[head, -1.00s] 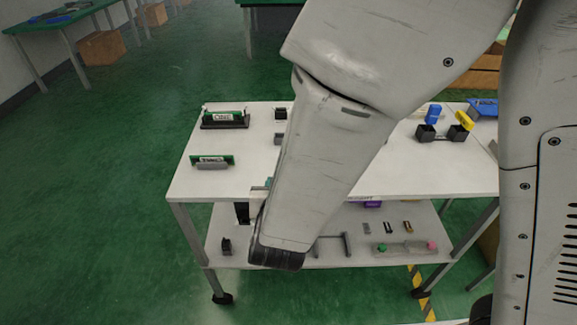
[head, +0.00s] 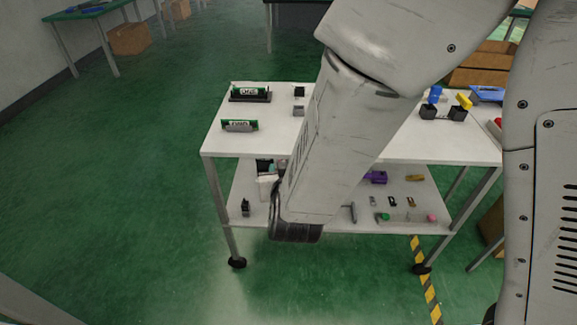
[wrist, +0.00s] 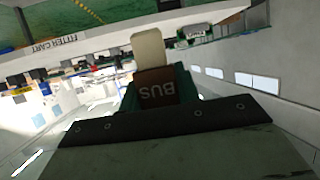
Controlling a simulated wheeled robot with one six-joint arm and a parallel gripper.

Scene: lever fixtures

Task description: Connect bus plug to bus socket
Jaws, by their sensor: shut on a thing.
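The bus plug (wrist: 157,92) is a dark brown block with "BUS" in upside-down letters, seen close up in the wrist view. My gripper (wrist: 160,80) is shut on it; dark teal parts show at both sides of the block. A pale beige piece (wrist: 149,48) stands out beyond the block; I cannot tell whether it is part of the plug. In the head view my forearm hides most of the gripper, which is near the front left of the cart. I cannot pick out the bus socket among the small parts in view.
The white two-level cart (head: 255,147) carries two green labelled boards (head: 249,91) at its upper left. Blue and yellow parts (head: 457,108) stand on its right. The lower shelf (head: 340,190) holds several small parts. Open green floor (head: 110,200) lies to the left.

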